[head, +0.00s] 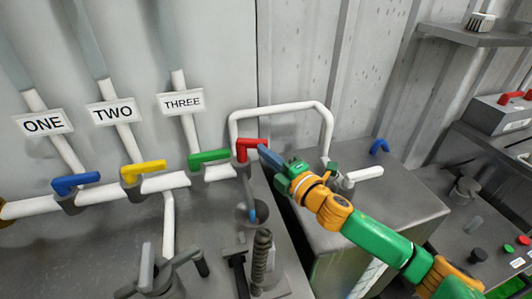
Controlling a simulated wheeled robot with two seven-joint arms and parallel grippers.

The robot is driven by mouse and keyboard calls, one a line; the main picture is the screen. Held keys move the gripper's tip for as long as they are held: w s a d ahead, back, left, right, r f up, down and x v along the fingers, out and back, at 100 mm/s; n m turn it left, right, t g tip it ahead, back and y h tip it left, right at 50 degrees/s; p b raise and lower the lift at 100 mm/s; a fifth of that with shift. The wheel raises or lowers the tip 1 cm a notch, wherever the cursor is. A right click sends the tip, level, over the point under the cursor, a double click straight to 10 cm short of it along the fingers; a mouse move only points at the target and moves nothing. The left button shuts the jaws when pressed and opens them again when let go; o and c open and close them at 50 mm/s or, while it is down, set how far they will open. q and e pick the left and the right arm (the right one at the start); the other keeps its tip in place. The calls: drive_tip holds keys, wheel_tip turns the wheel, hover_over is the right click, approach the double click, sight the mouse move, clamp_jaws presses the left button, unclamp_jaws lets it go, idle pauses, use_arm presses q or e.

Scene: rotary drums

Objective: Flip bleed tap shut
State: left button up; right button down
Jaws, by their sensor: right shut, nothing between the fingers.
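Several taps with coloured handles sit on white pipes; I see no label reading "bleed". The red-handled tap (242,148) is at the right end of the row, with its handle lying roughly along the picture's horizontal. My right gripper (266,154) has its blue fingers shut and empty, just right of the red handle; I cannot tell whether they touch it. A green handle (209,156), a yellow handle (143,169) and a blue handle (75,182) lie further left. Another blue handle (379,146) is on the box at right. My left gripper is out of view.
Signs ONE (43,122), TWO (113,112) and THREE (181,102) hang on upright pipes. A white pipe loop (282,107) rises behind the red tap. A spring post (262,258) and a grey valve wheel (160,272) stand in front. A shelf (480,37) is upper right.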

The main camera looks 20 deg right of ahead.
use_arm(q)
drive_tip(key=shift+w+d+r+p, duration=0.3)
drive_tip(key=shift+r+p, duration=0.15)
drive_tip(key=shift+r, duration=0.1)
use_arm(e)
drive_tip(key=shift+w+d, duration=0.9)
drive_tip(key=shift+w, duration=0.05)
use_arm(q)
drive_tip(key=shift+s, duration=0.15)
use_arm(e)
drive_tip(key=shift+d+r, duration=0.1)
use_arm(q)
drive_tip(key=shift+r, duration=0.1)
